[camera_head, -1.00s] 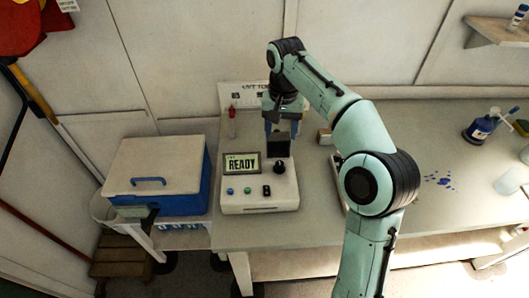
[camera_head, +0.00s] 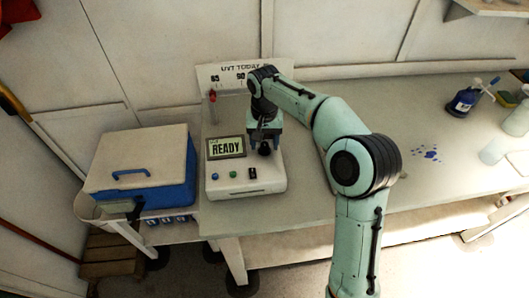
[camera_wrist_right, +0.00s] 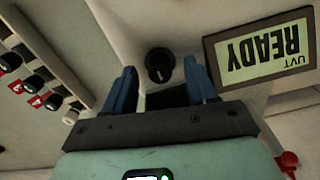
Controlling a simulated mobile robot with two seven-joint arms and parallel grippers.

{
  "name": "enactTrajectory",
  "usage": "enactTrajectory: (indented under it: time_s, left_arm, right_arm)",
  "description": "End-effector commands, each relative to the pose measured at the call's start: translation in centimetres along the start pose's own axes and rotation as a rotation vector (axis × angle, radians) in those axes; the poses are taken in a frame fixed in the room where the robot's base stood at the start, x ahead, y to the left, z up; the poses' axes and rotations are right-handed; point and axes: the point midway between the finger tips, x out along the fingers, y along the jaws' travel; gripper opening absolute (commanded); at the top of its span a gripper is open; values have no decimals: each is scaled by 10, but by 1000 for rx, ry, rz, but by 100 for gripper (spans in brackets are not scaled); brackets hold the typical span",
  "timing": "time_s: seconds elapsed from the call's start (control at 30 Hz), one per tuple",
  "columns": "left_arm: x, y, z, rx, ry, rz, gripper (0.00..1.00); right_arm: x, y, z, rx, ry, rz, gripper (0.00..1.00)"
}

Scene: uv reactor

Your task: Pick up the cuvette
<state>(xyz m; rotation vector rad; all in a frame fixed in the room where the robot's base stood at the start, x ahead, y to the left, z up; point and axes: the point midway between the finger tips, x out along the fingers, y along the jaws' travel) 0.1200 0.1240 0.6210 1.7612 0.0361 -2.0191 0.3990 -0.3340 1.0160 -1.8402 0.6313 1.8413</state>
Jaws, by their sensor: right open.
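I cannot make out a cuvette clearly in either view. My right gripper (camera_head: 265,140) hangs over the white UV reactor (camera_head: 245,183), just behind its black knob (camera_head: 264,149). In the right wrist view its two blue fingers (camera_wrist_right: 161,88) are apart, with a dark slot or recess (camera_wrist_right: 165,98) between them and nothing visibly gripped. The knob (camera_wrist_right: 160,65) shows just past the fingertips. The screen (camera_head: 226,148) reads READY and also shows upside down in the wrist view (camera_wrist_right: 262,50). My arm hides the reactor's right rear. My left gripper is out of view.
Several black-capped vials with red labels (camera_wrist_right: 35,78) sit in a rack at the wrist view's left edge. A blue and white cooler (camera_head: 140,165) stands left of the reactor.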

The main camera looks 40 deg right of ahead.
Motion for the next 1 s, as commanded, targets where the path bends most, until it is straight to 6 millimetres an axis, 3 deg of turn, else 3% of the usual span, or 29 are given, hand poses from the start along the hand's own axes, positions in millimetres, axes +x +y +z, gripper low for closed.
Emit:
enactTrajectory:
  time_s: [0.27, 0.3, 0.47, 0.8, 1.0]
  left_arm:
    - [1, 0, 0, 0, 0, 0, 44]
    - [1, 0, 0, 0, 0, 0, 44]
    - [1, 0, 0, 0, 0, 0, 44]
    - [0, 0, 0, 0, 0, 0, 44]
    - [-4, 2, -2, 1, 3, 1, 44]
  right_arm:
    - [5, 0, 0, 0, 1, -1, 57]
    - [5, 0, 0, 0, 1, -1, 50]
    - [5, 0, 0, 1, 1, -1, 0]
    - [3, 0, 0, 1, 1, -1, 0]
    - [-14, 0, -1, 1, 3, -2, 0]
